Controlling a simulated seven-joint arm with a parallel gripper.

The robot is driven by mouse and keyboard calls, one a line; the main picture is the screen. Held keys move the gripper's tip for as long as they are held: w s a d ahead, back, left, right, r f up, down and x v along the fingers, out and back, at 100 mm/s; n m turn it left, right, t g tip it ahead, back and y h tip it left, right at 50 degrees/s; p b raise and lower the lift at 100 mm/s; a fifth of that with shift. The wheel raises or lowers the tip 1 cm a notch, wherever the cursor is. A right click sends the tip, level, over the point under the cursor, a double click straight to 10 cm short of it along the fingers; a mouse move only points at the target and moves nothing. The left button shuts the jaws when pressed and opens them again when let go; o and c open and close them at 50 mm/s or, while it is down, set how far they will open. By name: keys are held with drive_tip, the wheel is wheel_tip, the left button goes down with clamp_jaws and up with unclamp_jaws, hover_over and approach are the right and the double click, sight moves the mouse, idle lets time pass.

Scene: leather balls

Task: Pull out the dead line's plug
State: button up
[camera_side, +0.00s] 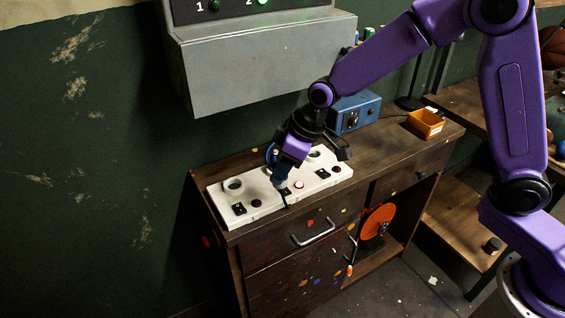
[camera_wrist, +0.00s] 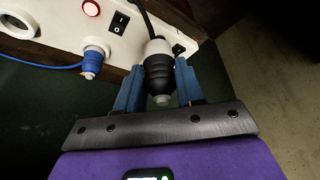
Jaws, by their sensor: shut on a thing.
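A long white socket panel (camera_side: 262,207) lies on top of the dark wooden cabinet. It also shows in the wrist view (camera_wrist: 62,30), with a lit red lamp (camera_wrist: 91,8) and black switches. My gripper (camera_side: 281,184) is low over the middle of the panel. In the wrist view my gripper (camera_wrist: 160,88) has its blue fingers shut on a black plug (camera_wrist: 158,70) with a pale band and a black cable. I cannot tell whether this plug is seated in a socket. A blue plug (camera_wrist: 93,57) with a blue cable (camera_wrist: 45,66) is to its left, apart from the fingers.
A grey wall box (camera_side: 265,65) overhangs the panel at the back; its lamp 2 (camera_side: 263,2) glows green and lamp 1 (camera_side: 215,6) looks dim. A blue box (camera_side: 356,112) and an orange tray (camera_side: 425,124) stand to the right.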

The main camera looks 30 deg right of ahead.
drive_tip(key=shift+f, duration=1.4)
drive_tip(key=shift+f, duration=0.3)
